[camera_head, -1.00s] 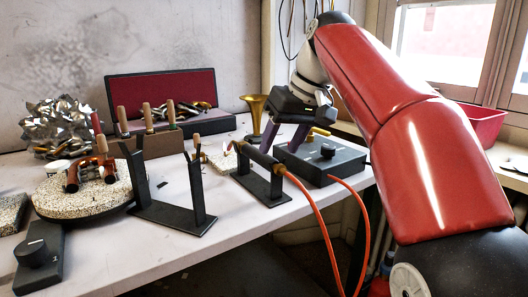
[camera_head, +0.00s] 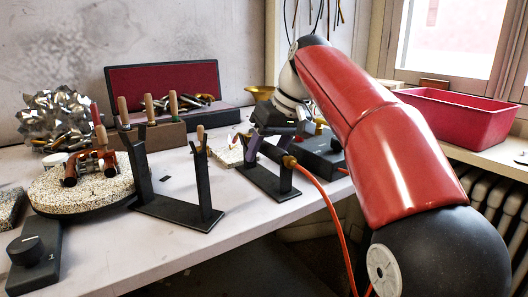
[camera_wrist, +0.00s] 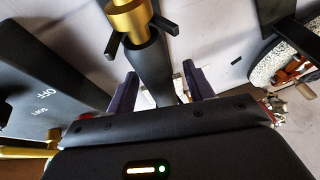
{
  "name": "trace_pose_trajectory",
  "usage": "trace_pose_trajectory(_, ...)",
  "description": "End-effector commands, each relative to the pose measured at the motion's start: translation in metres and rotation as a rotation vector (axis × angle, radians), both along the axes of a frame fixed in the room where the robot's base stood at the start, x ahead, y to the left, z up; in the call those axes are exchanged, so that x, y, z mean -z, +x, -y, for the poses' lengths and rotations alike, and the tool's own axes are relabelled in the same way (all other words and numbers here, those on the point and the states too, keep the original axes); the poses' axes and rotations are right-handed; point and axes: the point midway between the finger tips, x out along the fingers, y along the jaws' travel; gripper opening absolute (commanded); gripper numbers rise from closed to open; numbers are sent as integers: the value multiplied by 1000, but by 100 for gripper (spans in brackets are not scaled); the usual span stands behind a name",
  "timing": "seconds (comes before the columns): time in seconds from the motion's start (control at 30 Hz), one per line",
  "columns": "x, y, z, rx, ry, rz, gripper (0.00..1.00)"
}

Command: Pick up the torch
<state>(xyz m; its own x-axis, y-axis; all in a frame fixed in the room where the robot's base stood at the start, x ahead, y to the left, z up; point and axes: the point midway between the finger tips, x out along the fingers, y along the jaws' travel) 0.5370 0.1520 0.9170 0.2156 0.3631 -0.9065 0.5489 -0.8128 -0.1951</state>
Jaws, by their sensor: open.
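The torch (camera_head: 270,151) has a dark handle and a brass end with an orange hose. It lies in the black stand (camera_head: 262,180) near the table's front edge. In the wrist view its dark handle (camera_wrist: 150,65) runs down between my two purple fingers, and its brass collar (camera_wrist: 128,18) sits at the top by the stand's prongs (camera_wrist: 114,46). My gripper (camera_wrist: 160,72) is open, with one finger on each side of the handle. It also shows over the torch in the head view (camera_head: 263,146). Whether the fingers touch the handle I cannot tell. My wrist body hides the handle's lower part.
A dark control box (camera_head: 322,155) stands right beside the torch stand; its OFF marking shows in the wrist view (camera_wrist: 45,92). A taller empty black stand (camera_head: 178,208) and a speckled round turntable (camera_head: 60,195) are to the left. A red bin (camera_head: 455,115) sits on the windowsill.

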Motion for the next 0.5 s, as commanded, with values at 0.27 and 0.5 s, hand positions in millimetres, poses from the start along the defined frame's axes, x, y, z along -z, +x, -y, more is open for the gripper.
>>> trace_pose_trajectory(0.27,0,0,0,0,0,0,44)
trace_pose_trajectory(0.5,0,0,0,0,0,0,13)
